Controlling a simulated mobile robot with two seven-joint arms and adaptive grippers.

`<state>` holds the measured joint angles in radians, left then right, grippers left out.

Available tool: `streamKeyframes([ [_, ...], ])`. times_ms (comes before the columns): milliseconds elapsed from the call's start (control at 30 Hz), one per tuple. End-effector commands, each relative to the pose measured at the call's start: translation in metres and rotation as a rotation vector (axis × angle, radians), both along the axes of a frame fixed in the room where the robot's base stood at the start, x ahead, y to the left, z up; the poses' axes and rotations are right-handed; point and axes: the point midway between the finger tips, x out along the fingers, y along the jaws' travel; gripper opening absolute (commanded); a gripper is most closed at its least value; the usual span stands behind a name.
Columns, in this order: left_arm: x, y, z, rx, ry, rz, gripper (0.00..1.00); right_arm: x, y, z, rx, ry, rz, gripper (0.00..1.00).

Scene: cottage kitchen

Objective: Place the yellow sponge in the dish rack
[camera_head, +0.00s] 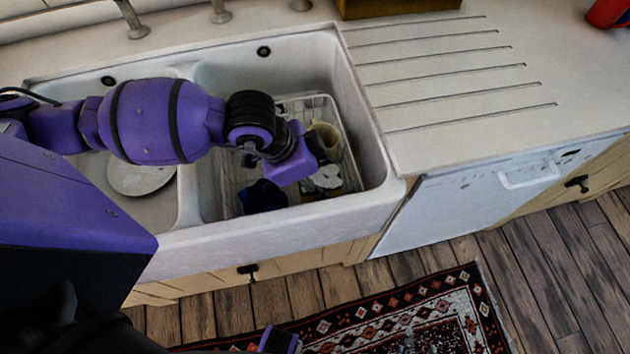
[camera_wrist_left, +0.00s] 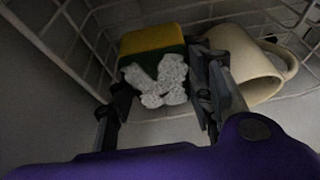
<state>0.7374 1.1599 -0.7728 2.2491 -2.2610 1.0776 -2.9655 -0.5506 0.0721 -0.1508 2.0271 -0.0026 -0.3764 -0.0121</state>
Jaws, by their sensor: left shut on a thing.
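The yellow sponge (camera_wrist_left: 152,40), with a dark green side and white foam-like patches, sits between the fingers of my left gripper (camera_wrist_left: 160,105) in the left wrist view. The left gripper is shut on it, pointing down into the right sink basin. In the head view the wrist covers most of the sponge, and pale and yellowish bits show below it. The white wire dish rack (camera_head: 347,175) stands in that basin, and its wires (camera_wrist_left: 75,38) surround the sponge in the wrist view. I cannot tell whether the sponge touches the rack's bottom.
A cream mug (camera_head: 326,137) lies in the rack close beside the left gripper; it also shows in the wrist view (camera_wrist_left: 250,65). A dark blue item (camera_head: 262,197) lies left of the gripper. A plate (camera_head: 140,176) is in the left basin. The grooved drainboard (camera_head: 450,85) is clear.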

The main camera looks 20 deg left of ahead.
Motion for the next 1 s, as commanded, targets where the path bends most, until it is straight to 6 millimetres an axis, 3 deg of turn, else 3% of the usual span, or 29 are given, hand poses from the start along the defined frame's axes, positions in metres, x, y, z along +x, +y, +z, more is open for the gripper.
streamKeyframes([
  [233,-0.001,0.000,-0.032,-0.001,0.003,0.003,0.27,-0.005,-0.001,-0.003,0.000,0.012,0.000,0.40],
  [633,-0.001,0.000,-0.040,0.000,0.003,0.000,0.27,-0.006,-0.001,-0.007,-0.002,0.014,0.001,0.40],
  [667,-0.001,0.000,-0.039,0.000,0.002,0.000,0.51,-0.005,-0.001,-0.005,-0.002,0.011,0.001,0.40],
  [700,-0.001,0.000,-0.038,0.000,0.002,0.001,0.55,-0.005,0.000,-0.005,-0.002,0.011,0.001,0.40],
  [1000,0.000,0.000,-0.037,0.000,0.002,0.001,0.55,-0.002,0.000,-0.001,-0.001,0.004,0.002,0.40],
])
